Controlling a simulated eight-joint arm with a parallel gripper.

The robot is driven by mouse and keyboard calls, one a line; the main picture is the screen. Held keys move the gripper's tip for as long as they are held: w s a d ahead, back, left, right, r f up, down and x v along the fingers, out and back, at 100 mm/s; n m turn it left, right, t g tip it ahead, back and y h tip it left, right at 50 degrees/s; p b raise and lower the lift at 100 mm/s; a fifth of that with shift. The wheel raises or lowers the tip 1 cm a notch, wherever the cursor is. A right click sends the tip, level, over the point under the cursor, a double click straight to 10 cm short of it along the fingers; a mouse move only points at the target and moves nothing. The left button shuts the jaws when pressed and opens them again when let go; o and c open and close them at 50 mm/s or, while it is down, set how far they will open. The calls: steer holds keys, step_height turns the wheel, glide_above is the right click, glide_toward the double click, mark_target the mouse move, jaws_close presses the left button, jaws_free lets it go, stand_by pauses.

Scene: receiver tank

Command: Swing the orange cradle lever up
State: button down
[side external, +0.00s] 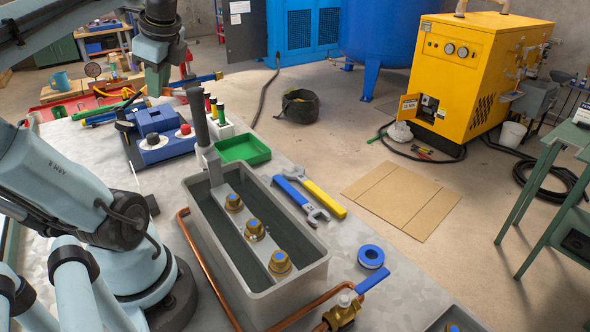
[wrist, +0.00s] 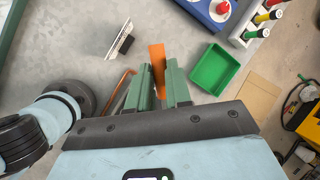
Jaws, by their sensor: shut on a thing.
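An orange flat bar, the cradle lever (wrist: 157,55), shows in the wrist view between the two green fingers of my gripper (wrist: 160,82). The fingers are closed on it, and its upper end sticks out past them.
A grey trough (side external: 312,277) holds several brass fittings, with a dark upright handle (side external: 198,118) at its far end. A green tray (side external: 243,149), blue box (side external: 162,150) and wrenches (side external: 310,195) stand near. A copper pipe (side external: 198,255) runs along the trough.

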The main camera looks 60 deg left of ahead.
steer(key=w+a+m+t+h, duration=0.1)
steer(key=w+m+t+h, duration=0.1)
steer(key=w+m+t, duration=0.3)
steer(key=shift+w+a+m+t, duration=0.35)
steer(key=shift+w+m, duration=1.6)
steer(key=shift+m, duration=2.95)
steer(key=shift+d, duration=0.15)
steer(key=c, duration=1.1)
jaws_free()
steer(key=shift+o, duration=0.2)
